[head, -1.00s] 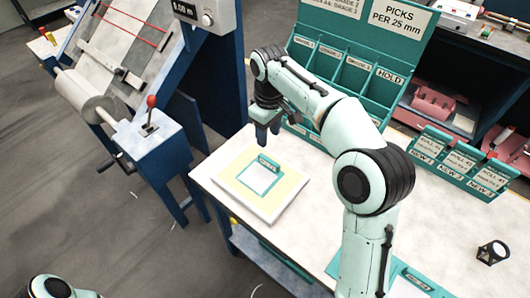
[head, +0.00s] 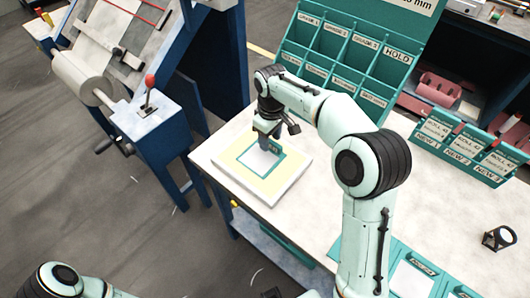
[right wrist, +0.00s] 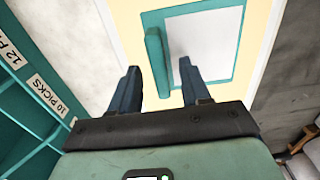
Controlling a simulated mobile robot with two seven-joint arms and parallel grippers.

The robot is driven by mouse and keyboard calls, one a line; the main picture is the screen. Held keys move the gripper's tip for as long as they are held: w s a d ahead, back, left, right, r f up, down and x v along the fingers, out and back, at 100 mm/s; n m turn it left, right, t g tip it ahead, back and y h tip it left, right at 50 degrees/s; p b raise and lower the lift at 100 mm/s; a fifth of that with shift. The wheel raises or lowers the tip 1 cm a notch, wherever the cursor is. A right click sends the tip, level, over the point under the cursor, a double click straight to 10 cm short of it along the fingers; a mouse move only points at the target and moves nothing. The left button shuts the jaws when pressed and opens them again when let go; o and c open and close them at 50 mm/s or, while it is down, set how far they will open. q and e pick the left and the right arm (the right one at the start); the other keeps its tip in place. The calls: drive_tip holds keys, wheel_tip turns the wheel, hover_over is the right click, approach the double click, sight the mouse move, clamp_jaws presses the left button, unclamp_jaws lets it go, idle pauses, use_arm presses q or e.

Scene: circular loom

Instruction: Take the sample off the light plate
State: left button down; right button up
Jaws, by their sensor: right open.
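The light plate (head: 283,189) is a white slab with a pale yellow top near the table's left corner. The sample (head: 256,161), a white sheet in a teal frame, lies flat on it. In the right wrist view, the sample (right wrist: 212,38) has a raised teal tab (right wrist: 156,62) along its left side. My right gripper (head: 267,144) is over the sample's far edge. Its open fingers (right wrist: 158,72) point at the tab, one to each side in the picture; I cannot tell how far above it they are. My left gripper is out of view; only my left arm shows, bottom left.
A teal compartment rack (head: 340,62) with labelled bins, one marked HOLD, stands behind the plate. A smaller teal rack (head: 470,150) is at right. A small black-framed object (head: 498,238) stands on the table (head: 440,218). The blue loom machine (head: 150,125) is left, across a floor gap.

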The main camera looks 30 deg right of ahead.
drive_tip(key=shift+f, duration=0.7)
clamp_jaws()
